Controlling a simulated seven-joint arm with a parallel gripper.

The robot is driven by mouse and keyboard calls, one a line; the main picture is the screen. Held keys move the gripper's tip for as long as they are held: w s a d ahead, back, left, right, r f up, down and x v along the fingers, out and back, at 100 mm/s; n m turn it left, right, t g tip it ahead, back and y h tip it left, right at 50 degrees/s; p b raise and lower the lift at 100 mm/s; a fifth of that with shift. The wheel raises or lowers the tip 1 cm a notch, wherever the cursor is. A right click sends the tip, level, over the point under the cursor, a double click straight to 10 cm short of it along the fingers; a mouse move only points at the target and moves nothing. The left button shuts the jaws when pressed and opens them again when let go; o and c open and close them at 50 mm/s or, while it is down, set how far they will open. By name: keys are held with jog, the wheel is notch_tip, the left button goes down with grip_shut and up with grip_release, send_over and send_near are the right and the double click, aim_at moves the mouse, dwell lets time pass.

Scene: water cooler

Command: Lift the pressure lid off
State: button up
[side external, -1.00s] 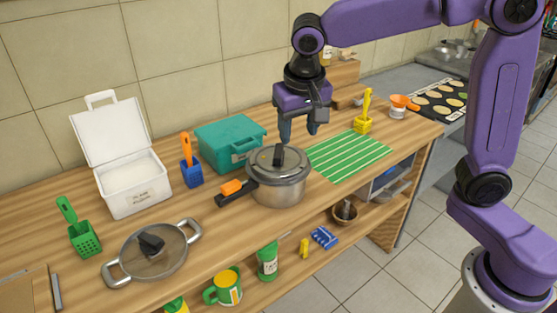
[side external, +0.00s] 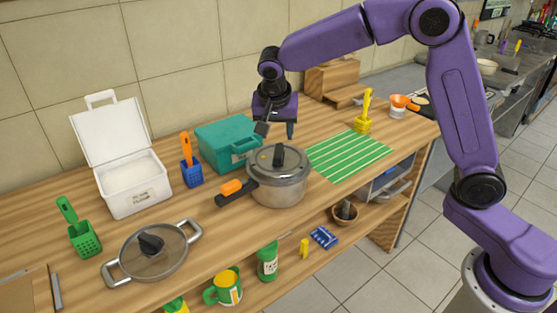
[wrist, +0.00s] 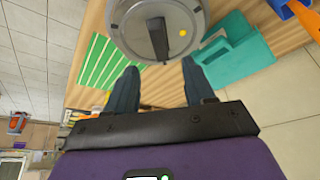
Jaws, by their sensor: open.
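The pressure cooker (side external: 280,190) stands on the wooden counter with its grey lid (side external: 263,160) on top. The lid has an upright black knob (side external: 279,155), and an orange-tipped black handle (side external: 236,192) points left. My gripper (side external: 275,131) is above and behind the lid, apart from it, with its fingers pointing down. In the wrist view, the open, empty fingers (wrist: 163,84) are spread wide. The lid (wrist: 136,34) and its black knob (wrist: 157,38) show beyond the fingertips there.
A teal box (side external: 225,147) stands close behind the cooker. A green striped mat (side external: 348,156) lies right of it. A pan with a glass lid (side external: 160,262), a white open case (side external: 134,188), and a blue holder (side external: 191,174) are to the left.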

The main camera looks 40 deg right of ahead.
aim_at(278, 151)
jog(key=shift+x, duration=4.2)
grip_shut()
